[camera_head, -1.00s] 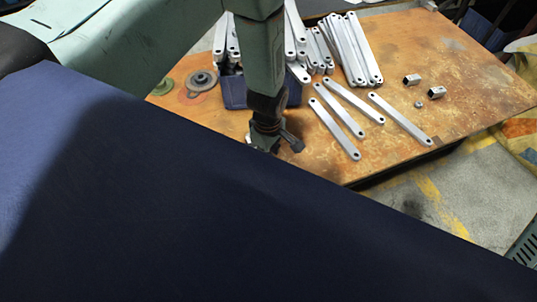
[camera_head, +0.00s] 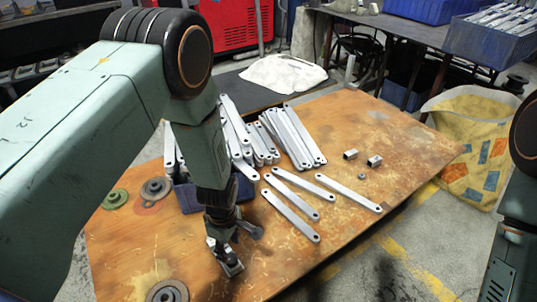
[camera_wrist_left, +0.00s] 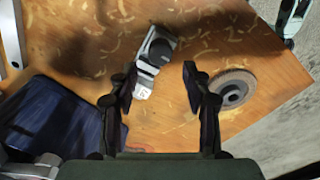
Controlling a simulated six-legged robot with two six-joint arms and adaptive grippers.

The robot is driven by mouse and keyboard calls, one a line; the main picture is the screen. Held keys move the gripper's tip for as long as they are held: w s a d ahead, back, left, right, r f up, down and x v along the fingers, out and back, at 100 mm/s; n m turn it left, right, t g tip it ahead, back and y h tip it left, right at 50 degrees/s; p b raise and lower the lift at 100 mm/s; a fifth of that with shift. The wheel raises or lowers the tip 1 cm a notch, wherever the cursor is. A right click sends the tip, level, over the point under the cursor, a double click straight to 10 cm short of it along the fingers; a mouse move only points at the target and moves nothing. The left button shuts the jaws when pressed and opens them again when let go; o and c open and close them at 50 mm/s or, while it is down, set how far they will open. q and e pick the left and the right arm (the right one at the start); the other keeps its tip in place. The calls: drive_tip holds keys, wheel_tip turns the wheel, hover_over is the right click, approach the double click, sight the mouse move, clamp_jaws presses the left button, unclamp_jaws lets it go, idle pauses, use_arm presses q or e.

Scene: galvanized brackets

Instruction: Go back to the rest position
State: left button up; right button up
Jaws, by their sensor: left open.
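My left gripper (camera_head: 235,226) points down over the wooden table, in front of the blue bin (camera_head: 185,198). In the left wrist view its two fingers (camera_wrist_left: 160,74) stand apart with nothing held. A small grey metal piece with a dark round part (camera_wrist_left: 150,72) lies on the table just beyond the fingers; it also shows below the gripper in the head view (camera_head: 229,262). Long galvanized bars stand in the bin, partly hidden by my left arm, and more bars (camera_head: 290,137) are heaped beside it. My right gripper is out of view; part of my right arm shows at the right edge.
Several flat bars (camera_head: 292,216) lie loose right of the bin, with small square metal pieces (camera_head: 374,161) farther right. A grey disc (camera_head: 168,292) lies near the front and a green disc (camera_head: 114,199) at the left.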

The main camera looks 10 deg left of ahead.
use_arm(q)
drive_tip(key=shift+w+m+t, duration=0.3)
drive_tip(key=shift+w+m, duration=0.2)
drive_tip(key=shift+m, duration=0.4)
drive_tip(key=shift+s+a+m, duration=0.15)
drive_tip(key=shift+m, duration=0.85)
drive_tip(key=s+a+r+m, duration=0.1)
drive_tip(key=s+m, duration=1)
drive_tip(key=s, duration=1.4)
drive_tip(key=shift+s+a+r+m, duration=0.2)
drive_tip(key=shift+s+a+m, duration=0.15)
drive_tip(key=shift+m, duration=0.05)
